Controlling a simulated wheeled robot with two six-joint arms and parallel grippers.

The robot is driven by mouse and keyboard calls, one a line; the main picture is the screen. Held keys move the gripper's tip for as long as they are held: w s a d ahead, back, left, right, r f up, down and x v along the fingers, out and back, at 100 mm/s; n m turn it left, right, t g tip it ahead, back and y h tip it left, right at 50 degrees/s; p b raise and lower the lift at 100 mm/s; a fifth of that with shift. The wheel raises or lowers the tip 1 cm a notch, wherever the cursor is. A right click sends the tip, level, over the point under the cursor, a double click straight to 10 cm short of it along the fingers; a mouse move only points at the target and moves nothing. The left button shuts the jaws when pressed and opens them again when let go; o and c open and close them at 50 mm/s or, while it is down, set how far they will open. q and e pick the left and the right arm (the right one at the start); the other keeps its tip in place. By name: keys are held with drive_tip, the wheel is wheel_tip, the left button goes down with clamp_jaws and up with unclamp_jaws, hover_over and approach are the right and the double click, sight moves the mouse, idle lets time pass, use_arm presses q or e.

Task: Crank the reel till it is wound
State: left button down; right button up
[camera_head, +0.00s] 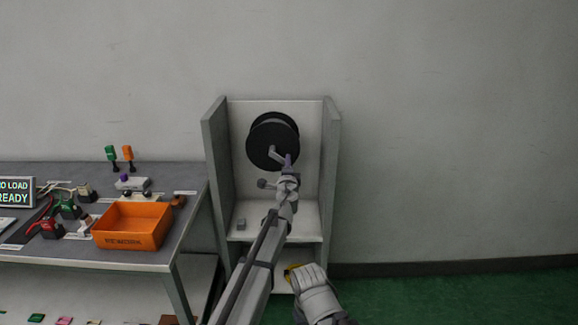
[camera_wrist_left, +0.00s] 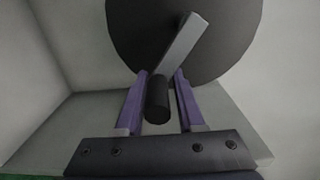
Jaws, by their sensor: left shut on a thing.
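The black reel (camera_head: 268,148) is mounted on the back panel of a pale open-sided cabinet. Its grey crank arm (camera_wrist_left: 182,45) crosses the disc face in the left wrist view and slants down to a dark cylindrical handle (camera_wrist_left: 157,104). My left gripper (camera_head: 287,161) is in front of the reel's lower right part. Its purple fingers (camera_wrist_left: 160,95) are on either side of the handle, shut on it. In the head view my fingers partly hide the handle.
The cabinet has side walls (camera_head: 331,165) close on both sides of the reel and a shelf (camera_head: 302,222) below it. A workbench (camera_head: 150,260) at left carries an orange bin (camera_head: 133,226) and small tools. The floor at right (camera_head: 480,300) is clear.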

use_arm(q)
drive_tip(key=shift+s+f, duration=0.1)
idle(0.4)
drive_tip(key=c, duration=0.7)
unclamp_jaws()
drive_tip(key=s, duration=0.7)
drive_tip(key=shift+s, duration=0.4)
